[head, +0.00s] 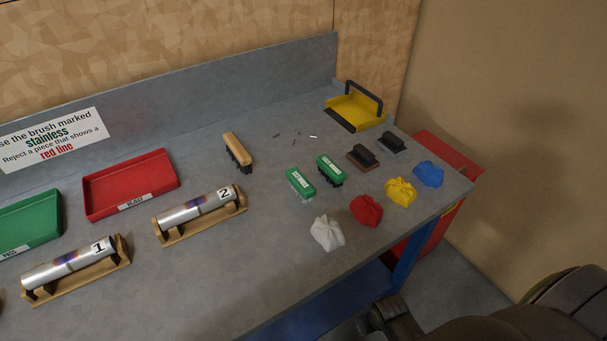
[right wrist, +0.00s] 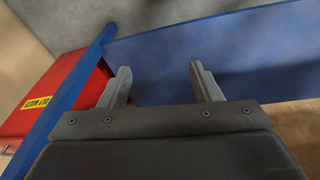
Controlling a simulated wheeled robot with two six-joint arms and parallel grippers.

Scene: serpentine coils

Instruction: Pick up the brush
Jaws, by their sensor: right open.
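Three brushes lie on the grey workbench (head: 282,235) in the head view. One has a tan wooden back and dark bristles (head: 238,150). Two have green backs with white labels: one green brush (head: 301,184) with pale bristles, another green brush (head: 330,169) with dark bristles. Their label text is too small to read. A sign (head: 52,139) at the back mentions the brush marked stainless. My right gripper (right wrist: 160,80) is open and empty in the right wrist view, beside the blue bench frame, away from the brushes. My left gripper is not in view.
Several cloths, including a white cloth (head: 327,233), line the front right. Two tubes on wooden stands (head: 187,235), a red tray (head: 130,182) and a green tray (head: 31,220) are at left. A yellow dustpan (head: 355,112) is at the back. A red bin (right wrist: 55,105) stands beside the bench.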

